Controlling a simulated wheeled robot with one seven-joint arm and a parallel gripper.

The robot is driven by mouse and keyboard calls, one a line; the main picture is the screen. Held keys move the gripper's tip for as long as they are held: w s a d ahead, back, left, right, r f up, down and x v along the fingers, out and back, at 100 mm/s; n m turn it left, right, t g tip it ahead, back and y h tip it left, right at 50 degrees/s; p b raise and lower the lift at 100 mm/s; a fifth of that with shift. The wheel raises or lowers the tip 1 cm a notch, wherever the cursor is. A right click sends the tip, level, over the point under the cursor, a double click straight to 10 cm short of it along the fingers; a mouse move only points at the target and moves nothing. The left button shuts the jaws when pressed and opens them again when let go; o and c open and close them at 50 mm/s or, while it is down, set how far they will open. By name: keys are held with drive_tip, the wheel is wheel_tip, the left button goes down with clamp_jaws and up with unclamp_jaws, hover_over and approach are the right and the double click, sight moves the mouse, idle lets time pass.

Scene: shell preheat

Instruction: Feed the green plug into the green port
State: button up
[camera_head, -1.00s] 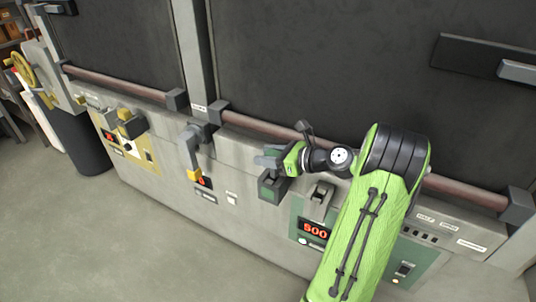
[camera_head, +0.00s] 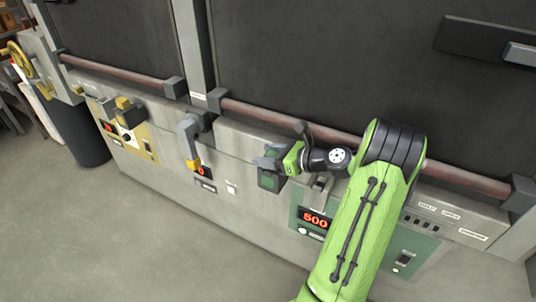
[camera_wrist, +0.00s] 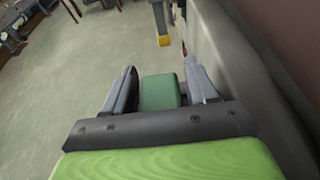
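The green plug is a dark green block (camera_wrist: 158,92) in the wrist view, between my two fingers. In the head view it sits at a dark box with a green face (camera_head: 268,182) on the front of the grey machine. My gripper (camera_head: 270,163) is at the top of this box. Its fingers (camera_wrist: 160,72) stand either side of the block, with thin gaps visible, so it looks open around it. A grey socket-like fitting (camera_head: 319,186), possibly the green port, is on the green panel (camera_head: 389,257), right of the plug and partly hidden by my arm.
A grey handle with a yellow end (camera_head: 193,162) sticks out left of the plug. A yellow panel (camera_head: 143,141) with a dark fitting is further left. A reddish rail (camera_head: 270,115) runs behind my gripper. The floor in front is clear.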

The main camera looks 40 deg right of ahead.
drive_tip(key=shift+o, duration=1.1)
drive_tip(key=p+v, duration=0.4)
drive_tip(key=v, duration=1.1)
drive_tip(key=shift+s+r, duration=0.15)
drive_tip(key=shift+s, duration=0.2)
